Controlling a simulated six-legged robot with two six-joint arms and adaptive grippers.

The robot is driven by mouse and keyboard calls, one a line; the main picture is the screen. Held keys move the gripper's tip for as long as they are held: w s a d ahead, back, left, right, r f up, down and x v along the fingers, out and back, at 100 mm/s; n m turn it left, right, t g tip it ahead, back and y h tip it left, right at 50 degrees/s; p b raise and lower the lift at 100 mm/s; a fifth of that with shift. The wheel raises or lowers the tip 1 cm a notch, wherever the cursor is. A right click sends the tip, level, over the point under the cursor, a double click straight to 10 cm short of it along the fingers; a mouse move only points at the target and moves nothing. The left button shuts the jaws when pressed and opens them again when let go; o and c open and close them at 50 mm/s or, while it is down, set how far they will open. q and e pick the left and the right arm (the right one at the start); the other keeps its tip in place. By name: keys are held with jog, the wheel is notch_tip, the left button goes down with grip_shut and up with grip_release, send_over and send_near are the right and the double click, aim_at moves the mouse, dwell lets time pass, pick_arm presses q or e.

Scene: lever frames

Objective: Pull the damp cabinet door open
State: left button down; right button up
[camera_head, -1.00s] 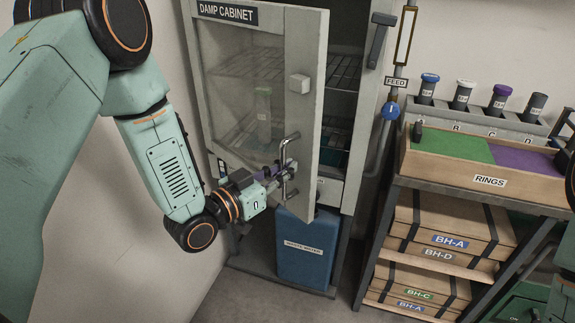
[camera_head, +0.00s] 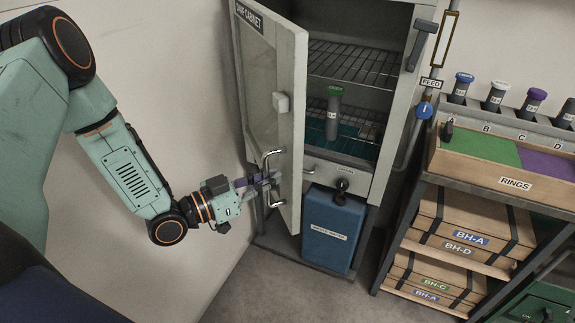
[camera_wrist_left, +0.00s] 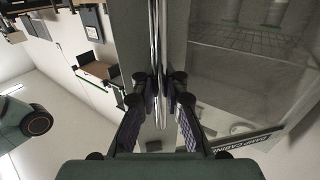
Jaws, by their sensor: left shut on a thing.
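The damp cabinet door (camera_head: 291,130) stands wide open, swung out to the left. It is a pale frame with a glass pane and a metal bar handle (camera_head: 267,181). My left gripper (camera_head: 266,183) is shut on the door handle. In the left wrist view the handle (camera_wrist_left: 157,40) runs between the two dark fingers (camera_wrist_left: 160,95). The cabinet inside (camera_head: 350,100) shows wire shelves and a dark tube with a green cap (camera_head: 333,115). My right gripper does not show.
A blue waste water container (camera_head: 332,232) stands below the cabinet. A shelf rack with a rings tray (camera_head: 515,185) and labelled boxes (camera_head: 465,222) is on the right. Several capped tubes (camera_head: 497,95) stand behind it. A wall is close on the left.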

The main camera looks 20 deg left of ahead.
pick_arm(q)
jog(key=s+a+p, duration=0.4)
jog(key=a, duration=0.4)
jog(key=s+a+p, duration=0.4)
jog(key=a, duration=0.4)
jog(key=shift+s+f, duration=0.2)
jog(key=shift+s, duration=0.15)
jog(key=c, duration=1.8)
grip_release()
jog(key=o, duration=0.4)
jog(key=shift+s+r, duration=0.15)
jog(key=shift+w, duration=0.25)
